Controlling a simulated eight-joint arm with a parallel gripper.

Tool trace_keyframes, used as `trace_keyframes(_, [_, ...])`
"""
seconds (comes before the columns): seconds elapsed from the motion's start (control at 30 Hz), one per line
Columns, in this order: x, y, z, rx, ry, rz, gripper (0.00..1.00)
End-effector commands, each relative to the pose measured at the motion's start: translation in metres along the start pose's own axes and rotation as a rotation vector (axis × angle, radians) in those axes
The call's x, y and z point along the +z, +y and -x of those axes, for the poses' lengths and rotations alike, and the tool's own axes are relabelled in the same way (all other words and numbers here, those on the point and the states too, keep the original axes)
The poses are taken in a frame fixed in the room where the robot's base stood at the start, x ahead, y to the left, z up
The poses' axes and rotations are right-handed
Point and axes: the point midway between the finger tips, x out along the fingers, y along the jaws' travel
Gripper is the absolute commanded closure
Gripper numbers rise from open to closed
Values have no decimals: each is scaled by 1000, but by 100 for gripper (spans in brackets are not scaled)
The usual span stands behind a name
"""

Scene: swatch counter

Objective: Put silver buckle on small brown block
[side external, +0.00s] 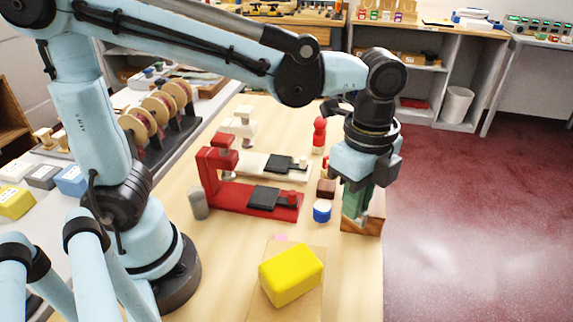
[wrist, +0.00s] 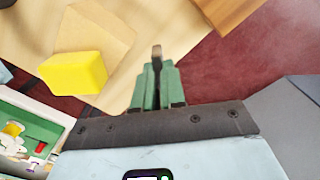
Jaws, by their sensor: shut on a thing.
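My gripper (side external: 352,216) points down at the right edge of the wooden counter. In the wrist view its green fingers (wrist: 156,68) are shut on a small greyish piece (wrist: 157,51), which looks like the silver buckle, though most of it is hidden. A small dark brown block (side external: 326,188) stands just left of my gripper in the side view. A larger wooden block (side external: 374,224) is right at my fingertips; I cannot tell whether the held piece touches it. A wooden piece also shows at the top right of the wrist view (wrist: 226,10).
A yellow block (side external: 291,274) lies on a tan sheet (side external: 254,260) at the front. A blue-and-white round container (side external: 322,211), a red figure-shaped piece (side external: 319,134) and a red clamp stand (side external: 240,196) are nearby. The floor drops away right of the counter.

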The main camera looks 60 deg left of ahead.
Motion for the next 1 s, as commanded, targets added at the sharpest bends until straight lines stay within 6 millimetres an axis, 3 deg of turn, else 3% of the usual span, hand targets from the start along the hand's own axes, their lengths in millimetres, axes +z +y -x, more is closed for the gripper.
trace_keyframes(0.13, [34,-28,8,0,1,335,100])
trace_keyframes(0.33, [60,-45,14,-1,1,598,100])
trace_keyframes(0.53, [81,-59,4,-1,1,663,100])
trace_keyframes(1.0, [152,-111,-50,-1,1,656,100])
